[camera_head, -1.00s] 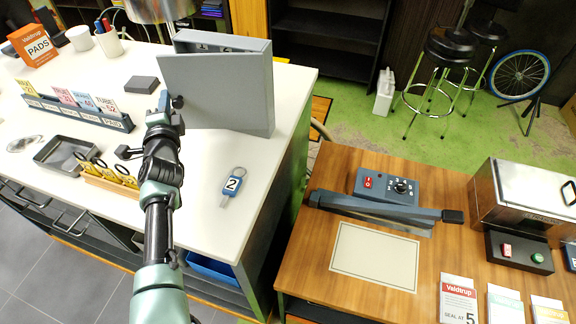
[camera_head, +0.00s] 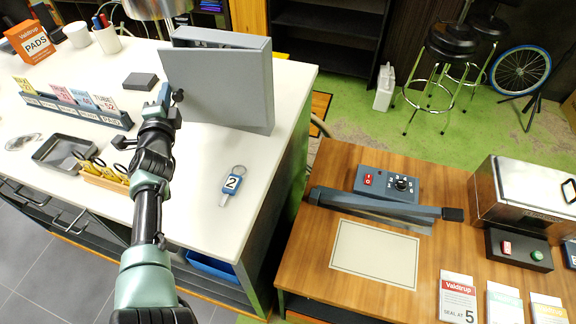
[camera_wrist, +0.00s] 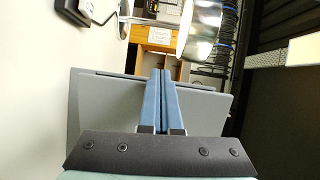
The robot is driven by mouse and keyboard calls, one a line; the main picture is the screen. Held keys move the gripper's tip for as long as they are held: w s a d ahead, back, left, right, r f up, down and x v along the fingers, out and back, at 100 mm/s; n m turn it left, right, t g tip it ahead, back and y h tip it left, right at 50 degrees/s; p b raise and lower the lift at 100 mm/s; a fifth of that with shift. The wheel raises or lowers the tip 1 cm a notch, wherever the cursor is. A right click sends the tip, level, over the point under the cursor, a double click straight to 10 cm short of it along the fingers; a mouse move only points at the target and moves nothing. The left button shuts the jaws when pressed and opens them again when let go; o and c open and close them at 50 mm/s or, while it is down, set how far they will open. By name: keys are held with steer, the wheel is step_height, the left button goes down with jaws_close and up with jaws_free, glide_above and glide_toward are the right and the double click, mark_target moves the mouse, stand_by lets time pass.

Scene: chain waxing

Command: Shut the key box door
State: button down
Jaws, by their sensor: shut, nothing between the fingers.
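The grey key box (camera_head: 268,60) stands on the white counter. Its flat grey door (camera_head: 220,90) is ajar, with a narrow gap along the top where part of the inside shows. A small dark knob (camera_head: 178,95) is near the door's left edge. My gripper (camera_head: 164,92) is shut and empty at that left edge, beside the knob. In the wrist view its blue fingers (camera_wrist: 162,75) are together in front of the grey door panel (camera_wrist: 105,105). I cannot tell whether they touch it.
A key with a blue "2" tag (camera_head: 231,184) lies on the counter (camera_head: 200,220). A card rack (camera_head: 80,110), a grey tray (camera_head: 50,150) and a wooden key holder (camera_head: 100,175) are to the left. A dark block (camera_head: 140,81) lies behind my gripper.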

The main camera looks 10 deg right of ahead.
steer(key=shift+w+d+m+h, duration=0.15)
steer(key=shift+w+m+h, duration=0.15)
steer(key=shift+w, duration=0.2)
stand_by(1.9)
